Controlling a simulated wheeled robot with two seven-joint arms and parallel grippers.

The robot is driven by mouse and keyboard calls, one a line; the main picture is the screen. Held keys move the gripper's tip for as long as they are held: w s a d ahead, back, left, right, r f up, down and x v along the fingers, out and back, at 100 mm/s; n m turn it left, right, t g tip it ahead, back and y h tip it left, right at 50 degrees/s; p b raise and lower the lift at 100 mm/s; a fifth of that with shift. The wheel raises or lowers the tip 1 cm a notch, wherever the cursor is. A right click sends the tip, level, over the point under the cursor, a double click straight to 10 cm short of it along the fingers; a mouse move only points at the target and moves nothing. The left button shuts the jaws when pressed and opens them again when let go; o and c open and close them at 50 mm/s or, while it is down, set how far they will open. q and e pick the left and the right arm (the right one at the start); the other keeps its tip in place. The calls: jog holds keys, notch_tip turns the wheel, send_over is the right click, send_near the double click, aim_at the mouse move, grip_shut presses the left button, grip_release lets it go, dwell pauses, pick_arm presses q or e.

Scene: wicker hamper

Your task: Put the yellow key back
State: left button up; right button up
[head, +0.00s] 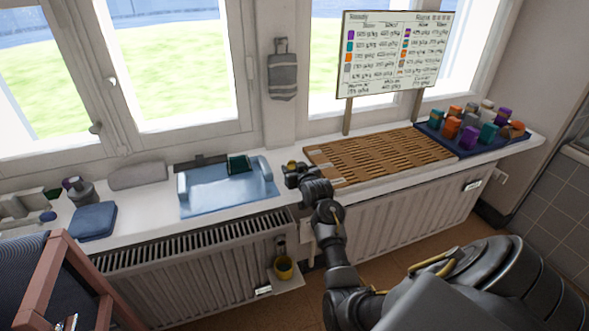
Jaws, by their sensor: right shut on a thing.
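My right gripper (293,173) is above the white sill, between the blue tray and the slatted wooden board. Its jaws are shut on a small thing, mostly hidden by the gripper. A bit of yellow (291,164) shows at the jaws; it is too small to make out as a key. My left gripper is not in view.
The light blue tray (225,194) holds a dark green item (238,164). The slatted wooden board (375,154) lies right of the gripper. A dark blue tray (470,145) holds several coloured containers. A sign (393,52) stands behind the board. A blue pad (92,221) lies far left.

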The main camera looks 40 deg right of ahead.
jog(key=shift+f, duration=0.45)
dwell(0.3)
jog(key=o, duration=1.1)
jog(key=shift+r, duration=0.45)
notch_tip(320, 180, up, 9)
jog(key=p, duration=0.9)
jog(key=shift+r+p, duration=0.1)
jog(key=shift+p, duration=0.2)
jog(key=shift+s+a+r+n+t+y+b, duration=0.25)
jog(key=shift+s+a+n+y+b, duration=0.65)
jog(key=shift+s+a, duration=2.5)
jog(key=shift+s+a+r+n+t+y+b, duration=0.3)
jog(key=shift+s+a+b, duration=1.15)
jog(key=shift+a, duration=3.9)
jog(key=shift+s+a+r+n+t+y+b, duration=0.1)
jog(key=shift+s+a+n+t+y+b, duration=0.65)
jog(key=shift+s+a, duration=2.65)
jog(key=shift+w+a+m+g+b, duration=0.35)
jog(key=shift+w+a+g+b, duration=0.05)
jog(key=shift+w+a, duration=0.55)
